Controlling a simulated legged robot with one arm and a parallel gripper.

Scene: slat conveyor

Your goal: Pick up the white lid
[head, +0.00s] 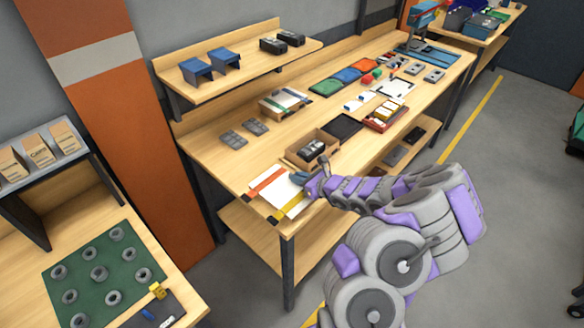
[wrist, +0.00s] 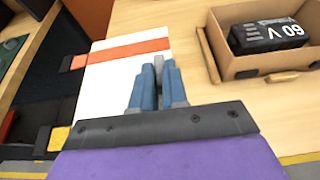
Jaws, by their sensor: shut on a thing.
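The white lid (head: 278,188) is a flat white panel at the near left corner of the wooden bench, with an orange band and a yellow band beside or across it. In the wrist view the lid (wrist: 115,80) lies beneath and left of my fingers, with the orange band across its far part. My gripper (head: 302,178) is at the lid's right side. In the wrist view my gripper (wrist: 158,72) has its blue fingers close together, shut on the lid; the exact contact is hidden. I cannot tell whether the lid is clear of the bench.
An open cardboard box (wrist: 238,72) holding a black 60 V battery (wrist: 272,34) stands close to the right of my gripper. Grey blocks (head: 232,139) sit behind on the bench. A shelf (head: 240,62) runs above the bench's back. Bare wood lies left of the box.

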